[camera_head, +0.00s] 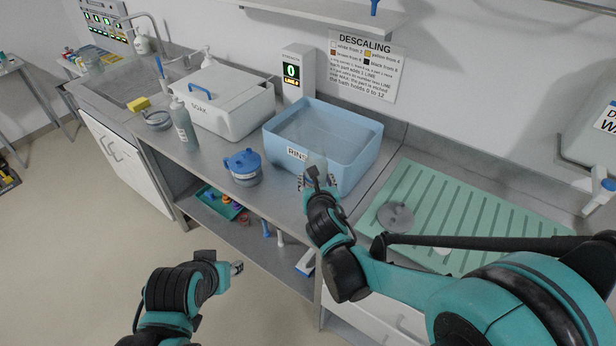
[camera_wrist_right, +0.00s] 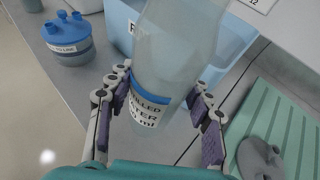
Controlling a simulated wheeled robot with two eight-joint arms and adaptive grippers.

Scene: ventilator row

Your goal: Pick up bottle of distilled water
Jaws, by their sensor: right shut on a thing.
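The bottle of distilled water (camera_wrist_right: 165,75) is translucent with a white and blue label, partly readable. In the right wrist view it is between the purple-padded fingers of my right gripper (camera_wrist_right: 165,112), which is shut on it. In the head view the bottle (camera_head: 316,162) shows faintly in front of the blue rinse tub, with my right gripper (camera_head: 318,183) mostly hiding it. I cannot tell whether its base touches the counter. My left gripper (camera_head: 238,268) is low in front of the counter, away from the bottle; its finger gap is unclear.
The blue rinse tub (camera_head: 352,163) stands right behind the bottle. A blue-lidded jar (camera_head: 243,168) is to the left, with a grey-green bottle (camera_head: 184,125) and the white soak box (camera_head: 235,112) beyond. A green ribbed drain mat (camera_head: 450,205) with a grey disc-shaped part (camera_head: 395,217) lies right.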

